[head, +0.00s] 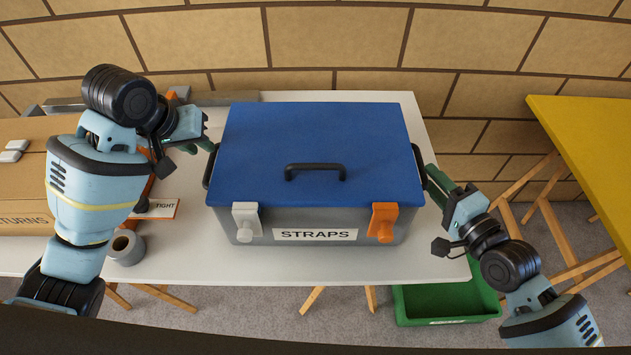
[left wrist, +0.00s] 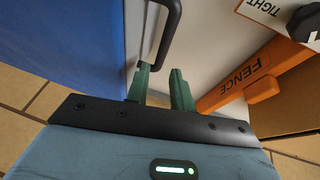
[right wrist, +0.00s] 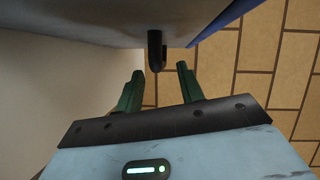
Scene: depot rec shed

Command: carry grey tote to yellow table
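The grey tote (head: 330,222) has a blue lid (head: 315,140), a STRAPS label, and one grey and one orange latch. It stands on a white table. My left gripper (head: 208,145) is at its left side handle; in the left wrist view the black handle (left wrist: 172,30) reaches down to the parted fingers (left wrist: 160,88). My right gripper (head: 434,180) is beside the right side handle; in the right wrist view that handle (right wrist: 155,48) lies just ahead of and between the parted fingers (right wrist: 158,85). The yellow table (head: 595,130) stands at the right, apart from the white table.
The white table (head: 440,268) also bears a cardboard RETURNS box (head: 25,160), a tape roll (head: 126,247) and a TIGHT card (head: 162,208) at the left. A green crate (head: 440,303) sits on the floor below its right front. A brick wall runs behind.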

